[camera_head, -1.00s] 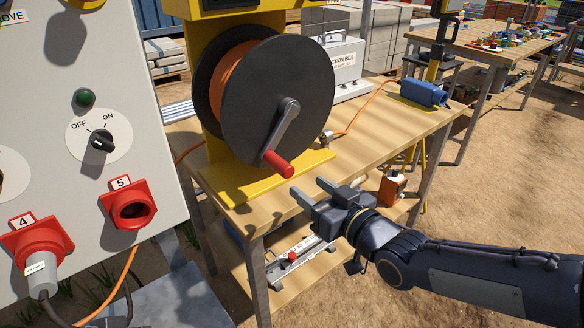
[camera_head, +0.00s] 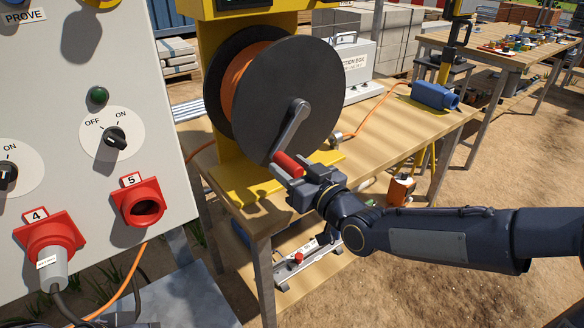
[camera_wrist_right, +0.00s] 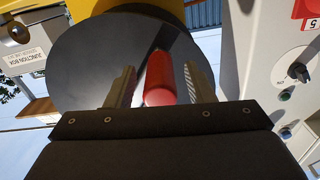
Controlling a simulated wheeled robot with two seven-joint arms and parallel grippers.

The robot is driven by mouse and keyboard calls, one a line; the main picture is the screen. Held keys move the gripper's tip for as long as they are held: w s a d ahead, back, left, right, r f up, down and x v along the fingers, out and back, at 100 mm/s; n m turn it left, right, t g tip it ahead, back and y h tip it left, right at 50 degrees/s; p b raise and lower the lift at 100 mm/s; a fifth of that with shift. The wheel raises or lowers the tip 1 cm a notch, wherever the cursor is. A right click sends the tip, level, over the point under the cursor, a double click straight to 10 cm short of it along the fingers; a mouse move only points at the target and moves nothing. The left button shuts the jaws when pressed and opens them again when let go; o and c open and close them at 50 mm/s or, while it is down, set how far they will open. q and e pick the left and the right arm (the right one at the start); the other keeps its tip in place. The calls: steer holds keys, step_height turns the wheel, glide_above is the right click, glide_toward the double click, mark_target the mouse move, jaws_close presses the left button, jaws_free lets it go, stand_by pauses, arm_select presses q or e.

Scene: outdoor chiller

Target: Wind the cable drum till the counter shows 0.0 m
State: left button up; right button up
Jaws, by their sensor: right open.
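The cable drum (camera_head: 300,95) is a black reel with orange cable (camera_head: 243,84) wound on it, in a yellow stand on the wooden bench. Its grey crank arm (camera_head: 291,130) points down and slightly left, ending in a red handle (camera_head: 288,164). My right gripper (camera_head: 291,174) is at the handle. In the right wrist view the red handle (camera_wrist_right: 159,80) stands between the two open fingers, with a gap visible on the right side. The counter's reading is cut off at the top of the head view. My left gripper is not in view.
A grey panel (camera_head: 75,195) with switches and red sockets stands close on the left. Orange cable runs across the bench top.

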jaws_close()
stand_by(0.4)
